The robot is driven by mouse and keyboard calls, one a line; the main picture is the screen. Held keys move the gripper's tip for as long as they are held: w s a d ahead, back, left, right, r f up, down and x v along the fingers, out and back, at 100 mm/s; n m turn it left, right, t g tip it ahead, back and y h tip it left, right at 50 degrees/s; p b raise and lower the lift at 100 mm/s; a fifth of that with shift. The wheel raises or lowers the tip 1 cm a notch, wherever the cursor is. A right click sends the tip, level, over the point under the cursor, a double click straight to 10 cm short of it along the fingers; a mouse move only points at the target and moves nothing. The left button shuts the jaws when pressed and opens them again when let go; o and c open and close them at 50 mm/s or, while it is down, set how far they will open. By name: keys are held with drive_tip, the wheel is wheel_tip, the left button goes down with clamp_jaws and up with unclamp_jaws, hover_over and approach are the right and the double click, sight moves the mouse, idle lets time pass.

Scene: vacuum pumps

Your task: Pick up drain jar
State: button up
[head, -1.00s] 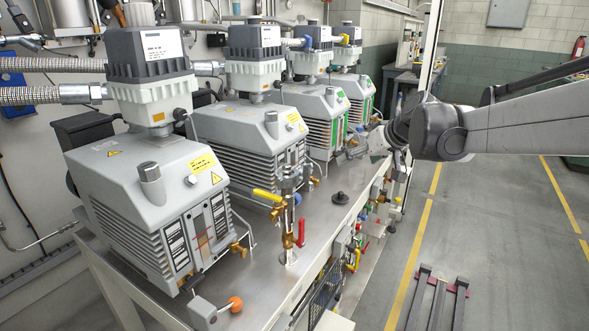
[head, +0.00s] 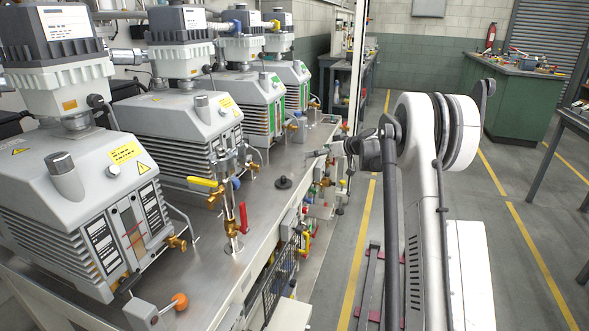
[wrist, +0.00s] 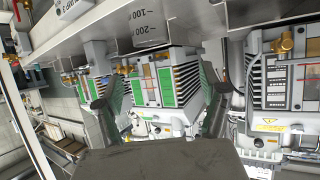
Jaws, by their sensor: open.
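Several grey vacuum pumps (head: 92,205) line the metal bench (head: 262,205). A valve stand with yellow and red handles (head: 232,205) rises from the bench near a black knob (head: 284,182). Valves and pipes hang along the bench front. The floor (head: 335,250) to the right is mostly open.

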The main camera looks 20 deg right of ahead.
drive_tip(key=d+f, duration=0.2)
drive_tip(key=b, duration=0.4)
approach(298, 155)
drive_tip(key=w+a+f, duration=0.1)
drive_tip(key=w, duration=0.1)
drive_tip(key=w+a+f, duration=0.1)
drive_tip(key=a, duration=0.1)
drive_tip(key=w+a, duration=0.1)
drive_tip(key=w, duration=0.1)
drive_tip(key=shift+w+a+f, duration=0.2)
drive_tip(key=shift+w+f, duration=0.2)
drive_tip(key=c, duration=1.3)
